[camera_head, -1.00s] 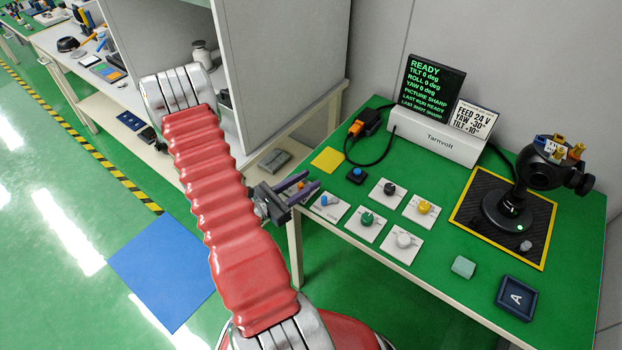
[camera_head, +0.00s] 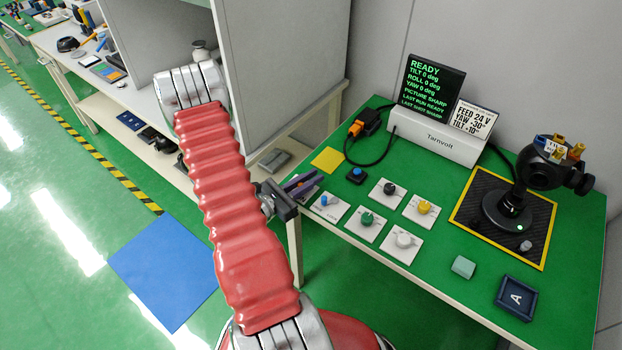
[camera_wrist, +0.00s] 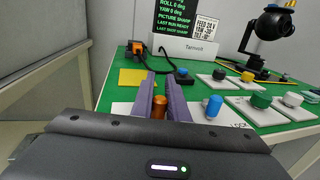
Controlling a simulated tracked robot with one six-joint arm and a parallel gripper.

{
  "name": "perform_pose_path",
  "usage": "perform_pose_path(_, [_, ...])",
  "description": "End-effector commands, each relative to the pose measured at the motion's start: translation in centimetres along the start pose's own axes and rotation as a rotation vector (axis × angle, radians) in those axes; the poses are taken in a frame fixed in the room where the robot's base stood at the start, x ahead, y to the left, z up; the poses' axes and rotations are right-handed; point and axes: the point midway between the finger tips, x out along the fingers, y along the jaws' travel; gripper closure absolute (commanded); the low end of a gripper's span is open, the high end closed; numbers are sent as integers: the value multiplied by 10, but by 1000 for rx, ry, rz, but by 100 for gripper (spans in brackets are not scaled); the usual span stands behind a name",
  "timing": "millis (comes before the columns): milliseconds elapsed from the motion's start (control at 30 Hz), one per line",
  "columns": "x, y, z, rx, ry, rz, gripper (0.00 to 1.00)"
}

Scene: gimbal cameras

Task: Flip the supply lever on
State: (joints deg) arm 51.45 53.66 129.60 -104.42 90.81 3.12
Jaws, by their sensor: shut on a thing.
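My gripper (camera_wrist: 160,100) has its two purple fingers closed around a short orange-brown lever handle (camera_wrist: 160,107) near the front left edge of the green bench. The handle stands between the fingers over a white plate (camera_wrist: 123,108); its lower part and any lettering are hidden by my gripper. In the head view, my gripper (camera_head: 303,185) is at the bench's left corner, and the handle is mostly covered there. A blue knob (camera_wrist: 214,106) stands just right of the fingers, apart from them; it also shows on its plate in the head view (camera_head: 324,201).
The green bench (camera_head: 400,275) carries green (camera_head: 367,218), black (camera_head: 389,188), yellow (camera_head: 424,208) and white (camera_head: 404,240) knobs. A blue button (camera_head: 356,174) and yellow pad (camera_head: 327,160) lie behind my gripper. The Tarnvolt box (camera_head: 435,139) and black gimbal (camera_head: 507,208) stand farther back.

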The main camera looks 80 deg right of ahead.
Motion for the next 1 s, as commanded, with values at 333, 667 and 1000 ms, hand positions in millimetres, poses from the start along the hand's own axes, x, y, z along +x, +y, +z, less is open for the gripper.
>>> perform_pose_path(333, [0, 0, 0, 0, 0, 8, 100])
perform_pose_path(667, [3, 1, 0, -1, -1, 124, 100])
perform_pose_path(1000, [4, 3, 0, 2, -1, 190, 100])
